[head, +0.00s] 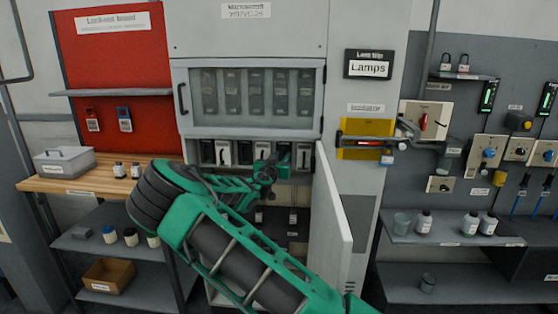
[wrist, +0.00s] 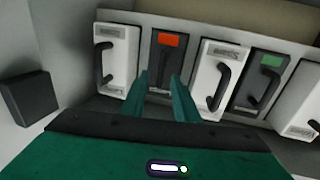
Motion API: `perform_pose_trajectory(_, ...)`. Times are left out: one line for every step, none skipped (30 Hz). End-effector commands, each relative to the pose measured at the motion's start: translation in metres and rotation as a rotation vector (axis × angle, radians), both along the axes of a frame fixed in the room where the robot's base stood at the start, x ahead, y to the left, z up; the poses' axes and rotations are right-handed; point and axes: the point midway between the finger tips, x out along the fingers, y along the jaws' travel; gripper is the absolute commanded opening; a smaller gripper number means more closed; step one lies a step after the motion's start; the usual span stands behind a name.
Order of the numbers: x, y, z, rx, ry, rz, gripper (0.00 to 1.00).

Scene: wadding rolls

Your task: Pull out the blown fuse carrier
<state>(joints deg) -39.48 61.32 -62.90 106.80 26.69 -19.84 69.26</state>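A row of fuse carriers sits in the lower opening of the grey cabinet (head: 185,35). In the wrist view a dark carrier with an orange-red flag (wrist: 172,40) stands between two white carriers (wrist: 118,45) (wrist: 222,62). Farther right are a dark carrier with a green flag (wrist: 272,62) and another white one (wrist: 302,98). My gripper (wrist: 158,78) is open, its two green fingers pointing at the orange-flagged carrier, one either side of its dark handle. I cannot tell whether they touch it. In the head view my gripper (head: 268,170) partly hides the row.
The cabinet's white lower door (head: 332,215) hangs open to the right of my arm. A closed windowed panel (head: 248,98) is above the row. A wooden shelf (head: 60,186) with a grey box is at left.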

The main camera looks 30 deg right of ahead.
Motion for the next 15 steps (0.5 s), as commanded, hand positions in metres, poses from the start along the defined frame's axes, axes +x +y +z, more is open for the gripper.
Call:
perform_pose_trajectory(0.0008,-0.0009,0.0002,0.0,0.0,0.0,0.28)
perform_pose_trajectory(0.0011,-0.0011,0.0002,0.0,0.0,0.0,0.28)
perform_pose_trajectory(0.0012,-0.0011,0.0003,0.0,0.0,0.0,0.28)
perform_pose_trajectory(0.0012,-0.0011,0.0003,0.0,0.0,0.0,0.28)
perform_pose_trajectory(0.0012,-0.0009,0.0003,0.0,0.0,0.0,0.28)
perform_pose_trajectory(0.0011,-0.0009,0.0003,0.0,0.0,0.0,0.28)
perform_pose_trajectory(0.0011,-0.0008,0.0003,0.0,0.0,0.0,0.28)
perform_pose_trajectory(0.0011,-0.0008,0.0003,0.0,0.0,0.0,0.28)
perform_pose_trajectory(0.001,-0.0007,0.0003,0.0,0.0,0.0,0.21)
perform_pose_trajectory(0.001,-0.0007,0.0003,0.0,0.0,0.0,0.14)
perform_pose_trajectory(0.001,-0.0007,0.0003,0.0,0.0,0.0,0.06)
perform_pose_trajectory(0.001,-0.0006,0.0003,0.0,0.0,0.0,0.0)
perform_pose_trajectory(0.0011,-0.0005,0.0003,0.0,0.0,0.001,0.0)
perform_pose_trajectory(0.0011,-0.0004,0.0003,0.0,0.0,0.001,0.0)
perform_pose_trajectory(0.0011,-0.0003,0.0003,0.0,0.0,0.001,0.0)
